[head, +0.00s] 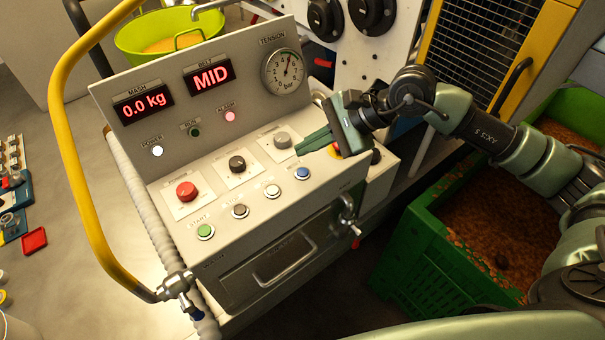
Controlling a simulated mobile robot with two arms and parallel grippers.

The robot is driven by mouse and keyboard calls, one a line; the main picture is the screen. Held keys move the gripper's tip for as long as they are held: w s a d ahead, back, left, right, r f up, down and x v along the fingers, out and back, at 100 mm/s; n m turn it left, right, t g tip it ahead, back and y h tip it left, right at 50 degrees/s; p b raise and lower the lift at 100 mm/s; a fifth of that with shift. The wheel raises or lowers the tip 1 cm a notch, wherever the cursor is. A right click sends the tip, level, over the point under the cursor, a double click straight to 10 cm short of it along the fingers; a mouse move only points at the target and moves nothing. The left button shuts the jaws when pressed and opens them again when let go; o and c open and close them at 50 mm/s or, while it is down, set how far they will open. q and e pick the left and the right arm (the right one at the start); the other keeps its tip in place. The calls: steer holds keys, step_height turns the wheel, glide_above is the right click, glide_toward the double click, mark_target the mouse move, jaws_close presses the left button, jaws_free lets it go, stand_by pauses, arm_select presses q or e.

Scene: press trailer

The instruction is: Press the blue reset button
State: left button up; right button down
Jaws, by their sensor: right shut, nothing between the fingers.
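The blue button (302,173) is the rightmost of the lower row on the grey control panel (225,214). My right gripper (300,148) comes in from the right, its shut fingers pointing left over the panel. Its fingertips show above the blue button in the picture, next to a grey knob (282,140), and are apart from the button. Whether the fingertips touch the knob or the panel, I cannot tell. Nothing is held in the fingers. My left gripper is not in view.
The same row has a green button (205,231), a dark one (240,211) and a white one (272,191). A red knob (187,191) and black knob (237,164) sit above. A yellow rail (68,130) curves at left. A green crate (415,250) stands right.

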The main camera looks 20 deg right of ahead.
mark_target(307, 173)
step_height(307, 173, down, 4)
steer(key=b, duration=0.3)
steer(key=shift+f, duration=0.1)
stand_by(1.8)
steer(key=shift+f+b, duration=0.35)
steer(key=shift+b, duration=0.45)
steer(key=shift+f+b, duration=0.4)
steer(key=shift+b, duration=0.2)
stand_by(0.4)
steer(key=shift+r, duration=0.85)
